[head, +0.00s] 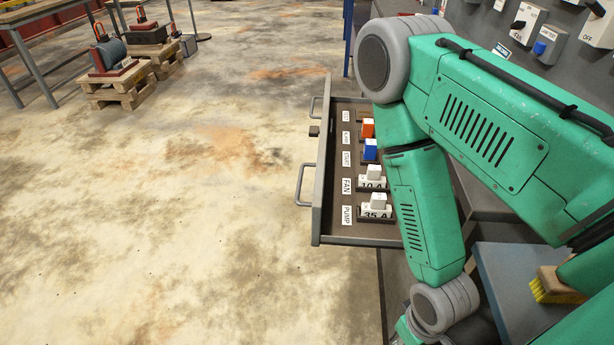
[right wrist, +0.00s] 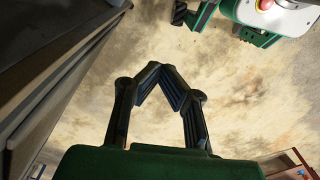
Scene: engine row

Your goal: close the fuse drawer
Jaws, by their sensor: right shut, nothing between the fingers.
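The fuse drawer (head: 323,170) stands pulled out from the grey cabinet in the head view, its front facing left with two bar handles (head: 301,186). Inside, an orange fuse (head: 367,128), a blue fuse (head: 370,149) and two white fuses (head: 376,200) sit beside labels such as FAN and PUMP. My green right arm reaches over the drawer's right part and hides it. My right gripper (right wrist: 159,72) shows in the right wrist view, shut and empty, above the floor. Dark panels (right wrist: 50,90) run along its left; I cannot tell whether they are drawer or cabinet.
Switches on a grey panel (head: 552,40) stand at upper right. A brush with yellow bristles (head: 553,289) lies on a blue-grey surface (head: 500,285) at lower right. Wooden pallets (head: 122,88) with machines stand at far left. The floor (head: 180,200) left of the drawer is clear.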

